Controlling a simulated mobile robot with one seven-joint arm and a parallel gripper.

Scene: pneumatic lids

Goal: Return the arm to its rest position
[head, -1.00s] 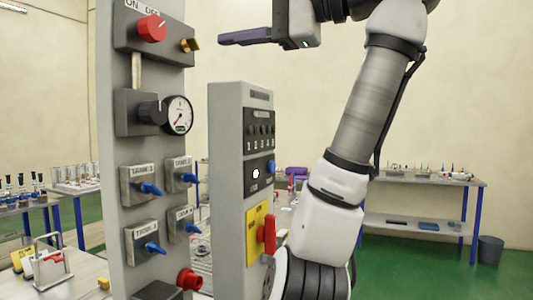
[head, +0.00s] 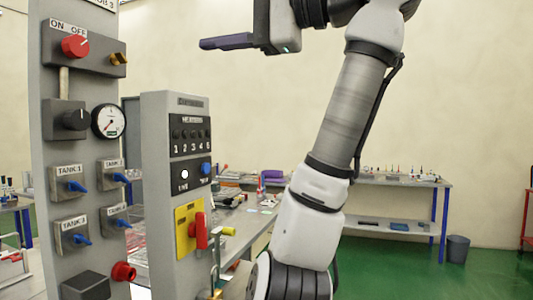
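My gripper (head: 228,43) is at the top middle of the head view, at the end of my raised arm. Its purple-grey finger points left, towards the tall grey panel. I see it from the side, so the gap between the fingers is hidden and I cannot tell if it is open. Nothing shows in it. My arm runs up from the bottom middle, bends at the top, and stands apart from the panels.
A tall panel (head: 47,130) with a red knob (head: 75,46), gauge (head: 109,121) and blue tank valves stands left. A shorter panel (head: 160,180) with a red handle (head: 201,231) stands beside it. Benches (head: 395,182) and a bin (head: 457,248) are behind. Green floor is free at right.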

